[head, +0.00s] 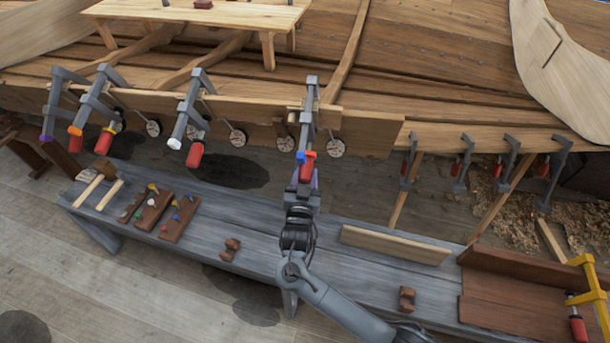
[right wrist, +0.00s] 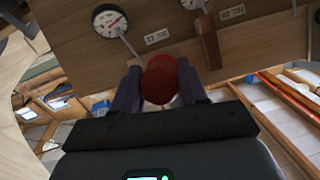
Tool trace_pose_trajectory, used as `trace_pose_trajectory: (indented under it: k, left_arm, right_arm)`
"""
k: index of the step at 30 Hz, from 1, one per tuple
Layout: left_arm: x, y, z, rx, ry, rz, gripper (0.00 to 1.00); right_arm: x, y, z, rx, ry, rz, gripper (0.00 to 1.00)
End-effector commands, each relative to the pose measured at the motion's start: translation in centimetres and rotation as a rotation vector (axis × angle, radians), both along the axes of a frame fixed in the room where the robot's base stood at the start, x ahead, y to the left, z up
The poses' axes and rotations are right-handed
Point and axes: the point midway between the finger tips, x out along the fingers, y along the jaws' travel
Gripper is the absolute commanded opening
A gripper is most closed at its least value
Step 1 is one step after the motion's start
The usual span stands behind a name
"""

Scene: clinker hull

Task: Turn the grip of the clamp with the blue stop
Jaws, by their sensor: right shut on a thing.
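The clamp with the blue stop (head: 300,156) hangs upright on the plank edge near the middle of the head view, its grey bar (head: 310,100) above. Its red grip (head: 306,173) points down and also shows end-on in the right wrist view (right wrist: 160,82). My right gripper (head: 304,186) comes up from below and is shut on this grip, one dark finger on each side of it. The fingers hide part of the grip. My left gripper is in neither view.
Clamps with a white stop (head: 174,143), an orange stop (head: 75,131) and a purple stop (head: 46,138) hang to the left. Round dials (head: 336,147) hang along the plank. A grey bench (head: 260,245) with tools and wood blocks stands below.

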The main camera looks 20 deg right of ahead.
Motion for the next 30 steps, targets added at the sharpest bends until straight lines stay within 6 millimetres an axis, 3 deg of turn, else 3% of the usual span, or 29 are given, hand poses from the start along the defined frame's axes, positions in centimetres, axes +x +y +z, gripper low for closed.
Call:
trace_pose_trajectory:
  k: [15,30]
  left_arm:
    - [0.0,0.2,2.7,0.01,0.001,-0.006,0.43]
    - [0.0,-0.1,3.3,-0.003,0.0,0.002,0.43]
  right_arm:
    - [0.0,0.1,0.3,-0.232,0.128,-0.095,0.11]
    - [0.1,0.1,0.2,-0.407,0.22,-0.164,0.11]
